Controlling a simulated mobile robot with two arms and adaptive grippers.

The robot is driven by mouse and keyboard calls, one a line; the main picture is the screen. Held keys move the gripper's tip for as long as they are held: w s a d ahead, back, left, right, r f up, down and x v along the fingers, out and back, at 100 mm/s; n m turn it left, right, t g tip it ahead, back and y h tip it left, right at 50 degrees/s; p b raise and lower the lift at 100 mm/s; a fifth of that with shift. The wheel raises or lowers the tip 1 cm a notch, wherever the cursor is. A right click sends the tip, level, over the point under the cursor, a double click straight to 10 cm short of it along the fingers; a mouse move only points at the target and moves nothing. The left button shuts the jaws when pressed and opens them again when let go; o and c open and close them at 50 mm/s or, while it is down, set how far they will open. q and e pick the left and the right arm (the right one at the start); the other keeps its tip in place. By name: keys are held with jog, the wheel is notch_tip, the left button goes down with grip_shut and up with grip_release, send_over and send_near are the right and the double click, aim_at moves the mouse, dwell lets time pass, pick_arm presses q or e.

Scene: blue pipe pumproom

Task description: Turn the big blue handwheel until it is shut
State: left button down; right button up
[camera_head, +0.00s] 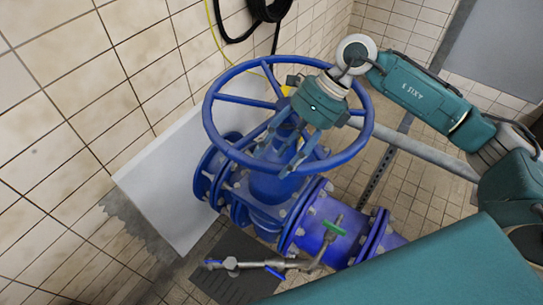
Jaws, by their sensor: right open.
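The big blue handwheel (221,145) sits on top of a blue valve body (268,188) in the middle of the head view. Its rim and several spokes show. My right gripper (278,150) reaches in from the right, over the wheel. It is open, with its fingers pointing down and left inside the rim, near the hub. I cannot tell whether the fingers touch a spoke. My left gripper is not in view.
A blue flanged pipe (335,228) runs to the lower right. Tiled walls (75,70) stand left and behind. A black hose (268,10) hangs at the top. A grey pipe (430,152) runs behind my right arm.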

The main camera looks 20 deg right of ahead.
aim_at(269, 163)
jog(key=shift+p+x, duration=0.3)
jog(key=shift+x, duration=1.15)
jog(key=shift+w, duration=0.1)
grip_shut()
jog(key=shift+w, duration=0.1)
